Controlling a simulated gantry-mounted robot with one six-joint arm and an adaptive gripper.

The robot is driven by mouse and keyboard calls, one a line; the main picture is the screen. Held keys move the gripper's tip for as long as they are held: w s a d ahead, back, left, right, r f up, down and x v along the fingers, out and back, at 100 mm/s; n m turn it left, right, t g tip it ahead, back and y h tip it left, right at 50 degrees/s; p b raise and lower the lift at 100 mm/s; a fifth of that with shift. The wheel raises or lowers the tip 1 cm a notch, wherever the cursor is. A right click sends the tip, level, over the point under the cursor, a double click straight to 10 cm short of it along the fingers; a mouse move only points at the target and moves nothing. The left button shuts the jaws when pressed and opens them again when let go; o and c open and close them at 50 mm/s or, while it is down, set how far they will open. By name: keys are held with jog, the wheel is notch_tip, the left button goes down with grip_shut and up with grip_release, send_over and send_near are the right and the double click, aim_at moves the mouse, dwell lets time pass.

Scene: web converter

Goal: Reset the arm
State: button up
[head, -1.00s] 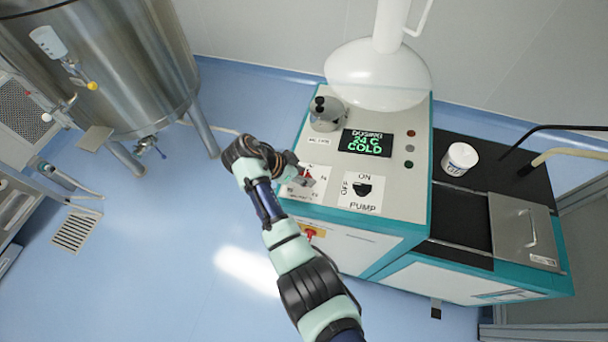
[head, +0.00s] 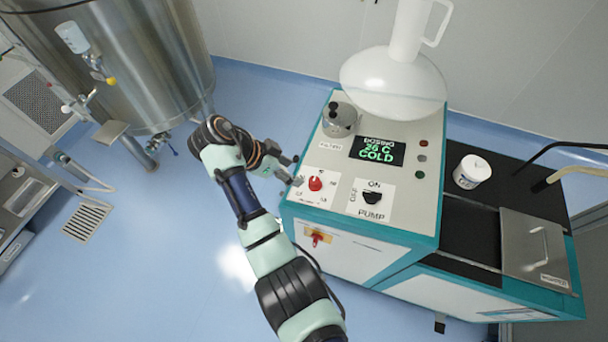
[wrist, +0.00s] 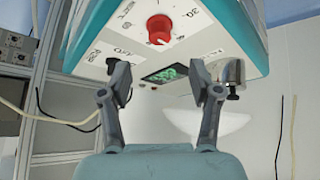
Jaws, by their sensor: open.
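My gripper (head: 290,170) is at the left edge of the dosing machine (head: 330,225), beside its red knob (head: 315,184). In the wrist view my gripper (wrist: 158,78) has its two fingers wide apart with nothing between them. The red knob (wrist: 158,28) shows beyond the fingertips, apart from them. My arm reaches up from the bottom of the head view. The machine's display (head: 376,150) reads DOSING, 26 C, COLD. The black pump knob (head: 372,198) sits on a plate marked ON and PUMP.
A white jar (head: 472,172) and a steel lid (head: 533,248) are to the right. A large steel tank (head: 150,70) stands at left.

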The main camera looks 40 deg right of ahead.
jog(key=shift+v, duration=0.8)
jog(key=a+f+n+t+y, duration=0.2)
jog(key=a+n+t, duration=0.6)
jog(key=a+n, duration=0.25)
jog(key=s+a+r+n+t+y, duration=0.5)
jog(key=s+a+r+n+t, duration=0.35)
jog(key=a+r+n, duration=0.35)
notch_tip(320, 180, up, 30)
jog(key=m+p, duration=0.1)
jog(key=p, duration=3)
jog(key=shift+a, duration=0.3)
